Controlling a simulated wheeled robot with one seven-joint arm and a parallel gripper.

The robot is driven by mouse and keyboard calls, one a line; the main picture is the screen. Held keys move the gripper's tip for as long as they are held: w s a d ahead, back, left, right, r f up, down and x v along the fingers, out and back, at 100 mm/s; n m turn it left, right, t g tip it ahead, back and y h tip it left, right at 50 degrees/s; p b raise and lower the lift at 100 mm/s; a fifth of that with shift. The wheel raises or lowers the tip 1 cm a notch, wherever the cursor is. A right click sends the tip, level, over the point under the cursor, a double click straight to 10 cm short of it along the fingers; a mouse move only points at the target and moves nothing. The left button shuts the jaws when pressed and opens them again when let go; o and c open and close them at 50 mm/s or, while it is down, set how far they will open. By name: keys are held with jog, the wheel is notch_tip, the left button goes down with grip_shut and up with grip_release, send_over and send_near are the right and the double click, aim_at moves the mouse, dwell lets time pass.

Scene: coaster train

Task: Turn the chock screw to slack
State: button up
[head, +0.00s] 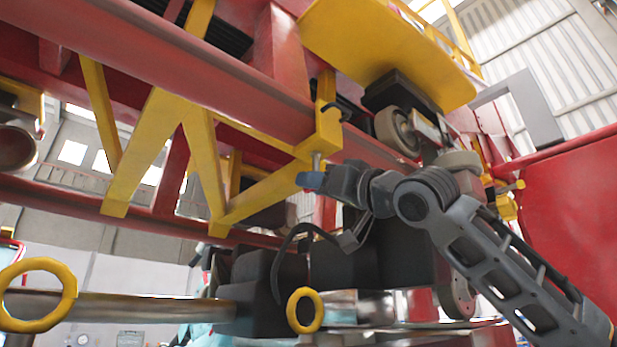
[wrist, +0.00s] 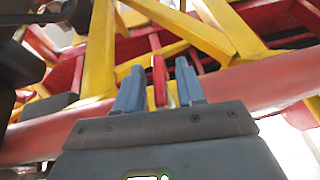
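A narrow red piece (wrist: 158,80) shows in the gap, with clear space on both sides. Whether it belongs to the screw or lies behind cannot be told.
Yellow diagonal braces (head: 150,145) and a red beam (head: 190,65) run left of and above my gripper. A wheel (head: 397,131) sits above my arm under a yellow plate (head: 385,40). Yellow rings (head: 305,310) and dark blocks (head: 350,260) are below.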

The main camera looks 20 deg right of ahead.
jog(key=shift+x, duration=1.05)
grip_shut()
